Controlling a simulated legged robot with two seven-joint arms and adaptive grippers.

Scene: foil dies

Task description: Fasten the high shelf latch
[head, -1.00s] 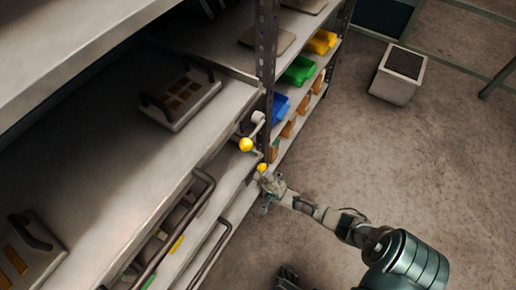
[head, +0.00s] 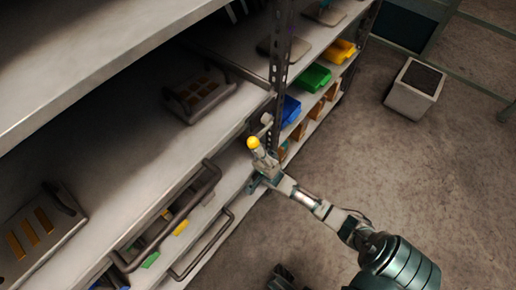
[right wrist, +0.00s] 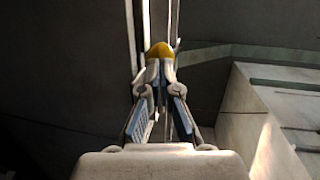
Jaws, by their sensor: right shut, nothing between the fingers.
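The latch of the high shelf shows in the head view as a small lever with a yellow knob (head: 254,142), at the shelf's front edge beside the perforated post. The lever hangs down and slants left from its pivot. My right gripper (head: 259,156) is just below the knob, shut and empty. In the right wrist view the yellow knob (right wrist: 160,49) shows just beyond the closed fingertips (right wrist: 157,72); whether they touch it I cannot tell. The lower yellow knob is not visible now. My left gripper is not in view.
A perforated post (head: 281,70) stands right behind the latch. Blue, green (head: 314,76) and yellow bins sit on the shelf beyond. A pale box (head: 414,90) stands on the floor. Floor at right is open.

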